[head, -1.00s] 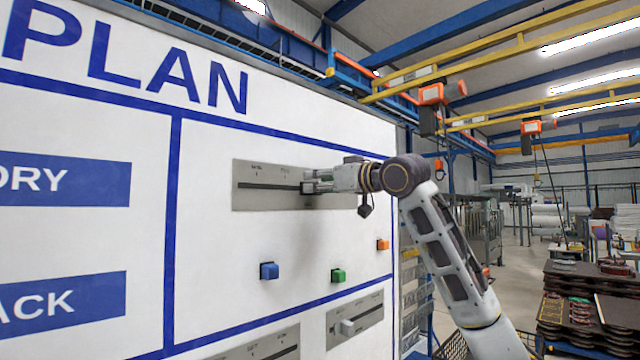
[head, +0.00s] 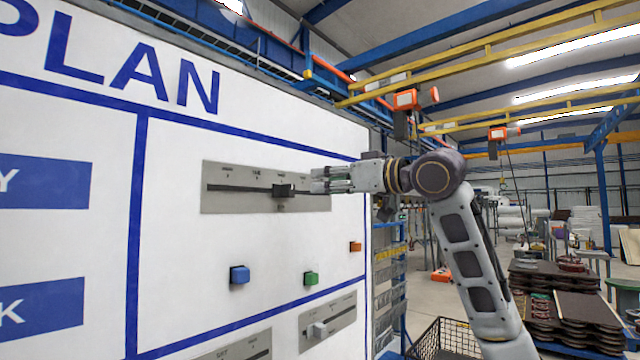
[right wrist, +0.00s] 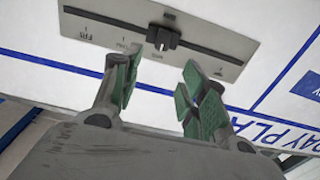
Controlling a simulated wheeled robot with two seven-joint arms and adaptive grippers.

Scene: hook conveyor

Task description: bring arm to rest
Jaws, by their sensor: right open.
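My right gripper (head: 318,181) is open and empty in front of the white board, just right of a dark slider knob (head: 284,190). The knob sits on the slot of a grey slider plate (head: 222,197), right of the slot's middle. In the right wrist view, my right gripper's green-padded fingers (right wrist: 158,92) are spread apart, with the black knob (right wrist: 162,39) beyond them and a gap between. My left gripper is in neither view.
The white board (head: 190,250) carries a blue button (head: 240,275), a green button (head: 311,278) and an orange button (head: 355,247). A lower slider plate (head: 338,313) has a light knob. A wire basket (head: 440,338) stands right of the board.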

